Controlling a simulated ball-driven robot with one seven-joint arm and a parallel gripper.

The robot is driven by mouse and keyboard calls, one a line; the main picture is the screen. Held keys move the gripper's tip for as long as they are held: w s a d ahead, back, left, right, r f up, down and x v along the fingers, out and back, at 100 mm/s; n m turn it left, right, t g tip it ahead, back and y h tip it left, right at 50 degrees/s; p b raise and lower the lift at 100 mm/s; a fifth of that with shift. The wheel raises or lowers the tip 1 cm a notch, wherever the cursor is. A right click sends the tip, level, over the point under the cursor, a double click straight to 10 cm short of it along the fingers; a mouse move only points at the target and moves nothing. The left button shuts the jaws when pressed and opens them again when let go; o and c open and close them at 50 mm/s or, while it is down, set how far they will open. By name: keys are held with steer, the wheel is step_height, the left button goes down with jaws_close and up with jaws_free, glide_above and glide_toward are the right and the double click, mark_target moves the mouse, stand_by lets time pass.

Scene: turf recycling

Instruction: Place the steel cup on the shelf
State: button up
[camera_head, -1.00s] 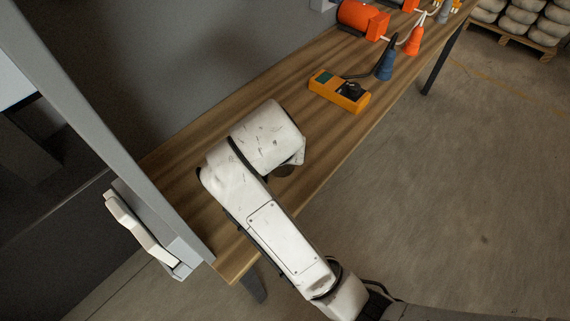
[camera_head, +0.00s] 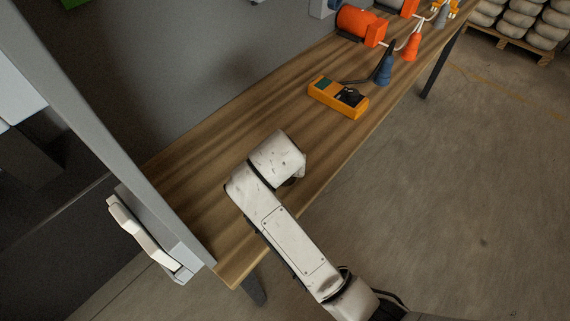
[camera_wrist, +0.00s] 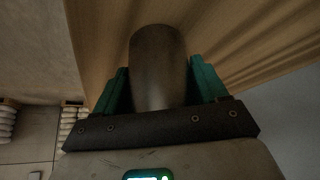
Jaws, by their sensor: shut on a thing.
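The steel cup (camera_wrist: 158,65) shows in the wrist view as a dull grey-brown cylinder between the teal fingers of my gripper (camera_wrist: 158,88). My gripper is shut on it. The wooden bench top lies behind the cup in that view; whether the cup touches it I cannot tell. In the head view my arm reaches over the near end of the wooden bench, and it hides the gripper and the cup. No shelf can be clearly made out; a grey cabinet with its door (camera_head: 105,135) open stands at the left.
An orange multimeter (camera_head: 338,97) lies on the wooden bench (camera_head: 225,125). Orange motors (camera_head: 361,25) and blue and orange cone-shaped plugs (camera_head: 384,68) stand farther back. The door's white handle (camera_head: 148,238) juts out near the bench's near end. Open floor lies at the right.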

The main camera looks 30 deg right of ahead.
steer(key=shift+f, duration=0.1)
steer(key=o, duration=1.1)
steer(key=v, duration=1.2)
steer(key=shift+n+g, duration=0.6)
steer(key=shift+n, duration=0.3)
steer(key=s+d+f, duration=0.1)
steer(key=f, duration=0.1)
steer(key=s+d+f, duration=0.1)
steer(key=s, duration=0.1)
steer(key=s+d+f, duration=0.1)
steer(key=d+f, duration=0.1)
steer(key=shift+s+f, duration=0.15)
steer(key=shift+f, duration=0.15)
steer(key=s+d+f+n+g+y, duration=0.1)
steer(key=s+f, duration=0.3)
steer(key=s, duration=0.2)
steer(key=s+d+f+n+y, duration=0.1)
steer(key=s+d+f+n, duration=0.1)
steer(key=s, duration=0.4)
steer(key=s+d+f+n+g+y, duration=0.1)
steer(key=s+f+n, duration=0.1)
steer(key=s+f, duration=0.3)
steer(key=shift+s+d+f+g, duration=0.15)
steer(key=shift+s, duration=0.25)
steer(key=shift+s+d+f+g, duration=0.1)
steer(key=shift+s+f+g, duration=0.1)
steer(key=shift+s, duration=0.2)
